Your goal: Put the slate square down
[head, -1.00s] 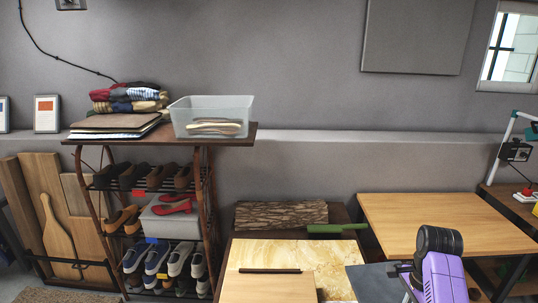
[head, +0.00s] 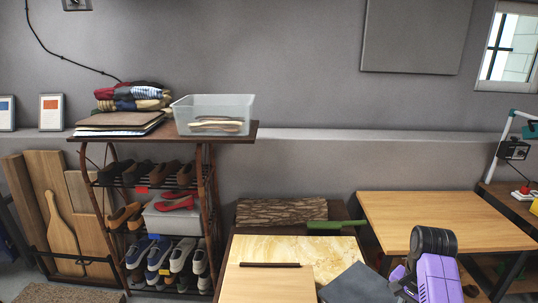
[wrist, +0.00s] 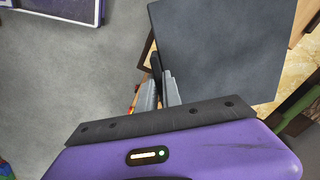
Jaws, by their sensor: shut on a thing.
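The slate square (head: 352,286) is a flat dark grey square, cut off by the lower edge of the head view. In the wrist view the slate square (wrist: 225,45) fills the upper right. My gripper (wrist: 160,80) is shut on it at one edge. In the head view my purple gripper (head: 400,284) is at the square's right side. The square overlaps the front right part of the marble-look slab (head: 325,250) in the picture; I cannot tell whether they touch.
A pale wooden board (head: 255,284) with a dark bar (head: 269,265) lies on the slab's left part. Behind are a bark-covered piece (head: 280,209) and a green-handled thing (head: 337,225). A wooden table (head: 445,218) with a bare top stands right. A shoe rack (head: 207,215) stands left.

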